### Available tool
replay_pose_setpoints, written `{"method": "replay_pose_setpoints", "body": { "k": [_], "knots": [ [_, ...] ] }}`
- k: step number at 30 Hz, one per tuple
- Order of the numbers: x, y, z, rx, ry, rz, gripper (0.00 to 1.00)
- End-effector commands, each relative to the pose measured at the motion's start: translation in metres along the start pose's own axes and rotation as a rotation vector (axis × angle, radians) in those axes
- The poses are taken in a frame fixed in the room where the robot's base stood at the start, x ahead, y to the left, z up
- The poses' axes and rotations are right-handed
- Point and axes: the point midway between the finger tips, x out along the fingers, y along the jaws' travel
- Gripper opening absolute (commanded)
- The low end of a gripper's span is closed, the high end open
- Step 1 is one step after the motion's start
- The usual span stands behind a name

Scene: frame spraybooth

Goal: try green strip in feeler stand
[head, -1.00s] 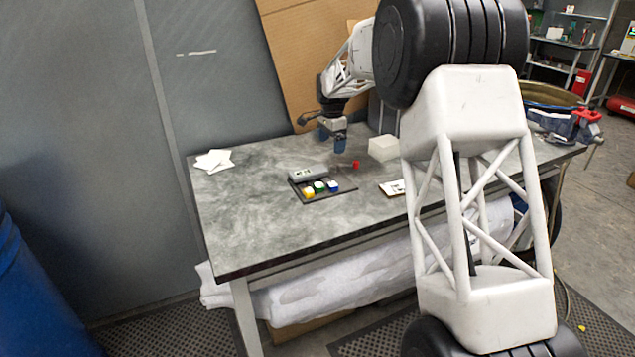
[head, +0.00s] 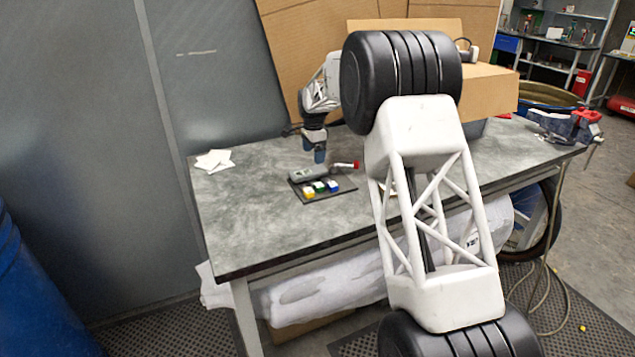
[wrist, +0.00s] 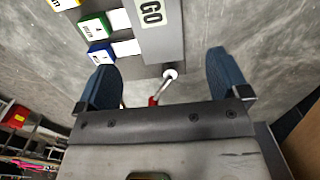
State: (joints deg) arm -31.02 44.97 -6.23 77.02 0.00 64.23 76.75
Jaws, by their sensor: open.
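The green strip (head: 319,187) shows as a small green-ended piece with a white part, between a yellow one (head: 308,193) and a blue one (head: 332,186). The three lie side by side on a dark flat stand (head: 322,198). The green strip is also at the upper left of the wrist view (wrist: 95,27). A grey block labelled "GO" (wrist: 160,32) lies beside them. My gripper (head: 313,149) is open and empty above the back of the stand. In the wrist view its blue fingers (wrist: 160,68) are apart, with the strips off to the left.
A metal rod (wrist: 166,84) with a red end lies just past the grey block, between my fingers in the wrist view. White sheets (head: 213,160) lie at the table's left. The table front is clear. A vise (head: 570,125) is at the right end.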

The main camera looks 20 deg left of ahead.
Motion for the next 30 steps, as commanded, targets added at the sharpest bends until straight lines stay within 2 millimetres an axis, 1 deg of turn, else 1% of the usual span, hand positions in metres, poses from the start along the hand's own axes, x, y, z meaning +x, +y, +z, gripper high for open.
{"method": "replay_pose_setpoints", "body": {
  "k": [3, 7, 20, 23, 30],
  "knots": [
    [0.01, 0.0, 0.0, 0.0, 0.0, 0.001, 0.94],
    [0.018, 0.0, 0.0, 0.0, 0.0, 0.0, 0.94],
    [0.023, 0.001, 0.0, 0.0, 0.0, 0.001, 0.94],
    [0.03, 0.001, 0.0, 0.0, -0.001, 0.002, 0.94],
    [0.054, 0.002, -0.001, 0.0, 0.0, 0.002, 0.94]
  ]
}}
